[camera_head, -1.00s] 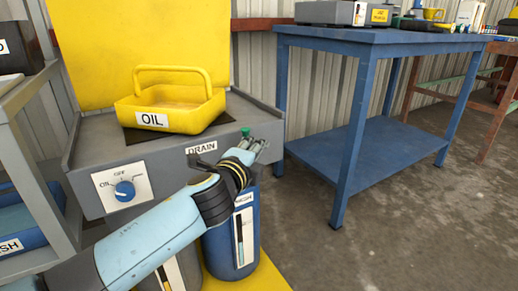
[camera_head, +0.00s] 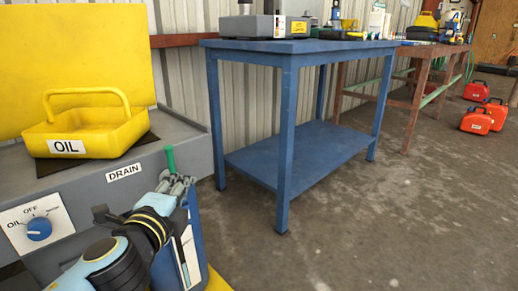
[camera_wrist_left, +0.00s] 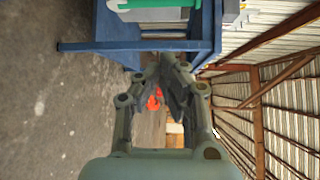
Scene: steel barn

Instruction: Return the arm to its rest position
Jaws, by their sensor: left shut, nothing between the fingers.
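My left arm comes in from the lower left of the head view. Its gripper (camera_head: 178,185) is shut and empty, in front of the grey DRAIN station (camera_head: 185,138) near its right end. In the left wrist view the gripper's fingers (camera_wrist_left: 168,75) meet at their tips with nothing between them. A green upright piece (camera_head: 170,158) stands just behind the fingers; whether they touch it I cannot tell. My right gripper is in neither view.
A yellow OIL pan (camera_head: 95,135) sits on the station, above a blue selector knob (camera_head: 39,229). A blue container (camera_head: 194,240) stands behind my arm. A blue workbench (camera_head: 300,46) stands to the right, with open floor before it. Red cans (camera_head: 477,120) are farther back.

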